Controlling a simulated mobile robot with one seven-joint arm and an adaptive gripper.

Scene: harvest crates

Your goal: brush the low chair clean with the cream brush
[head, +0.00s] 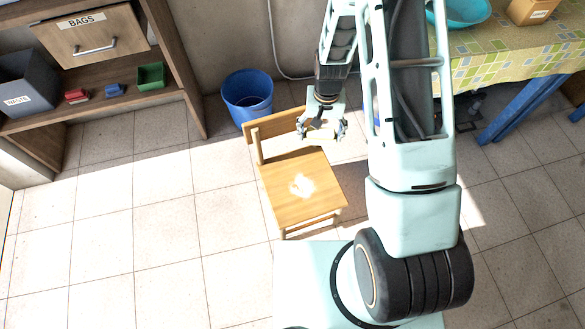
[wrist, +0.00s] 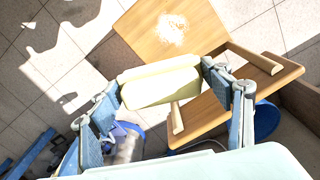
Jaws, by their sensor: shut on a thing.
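The low wooden chair (head: 282,203) stands on the tiled floor in the middle of the head view, its seat and backrest also showing in the wrist view (wrist: 190,22). A pale powdery patch (head: 302,186) lies on its seat and shows in the wrist view too (wrist: 171,29). My gripper (head: 322,132) is near the chair's backrest, apparently above the chair. In the wrist view it is shut on the cream brush (wrist: 160,82), a pale block held across between the fingers. The brush's bristles cannot be made out.
A blue bucket (head: 248,98) stands behind the chair. A shelf unit (head: 112,112) at the left holds a grey waste bin (head: 28,82) and a green box (head: 151,76). A table with a patterned cloth (head: 505,52) stands at the right. The floor left of the chair is clear.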

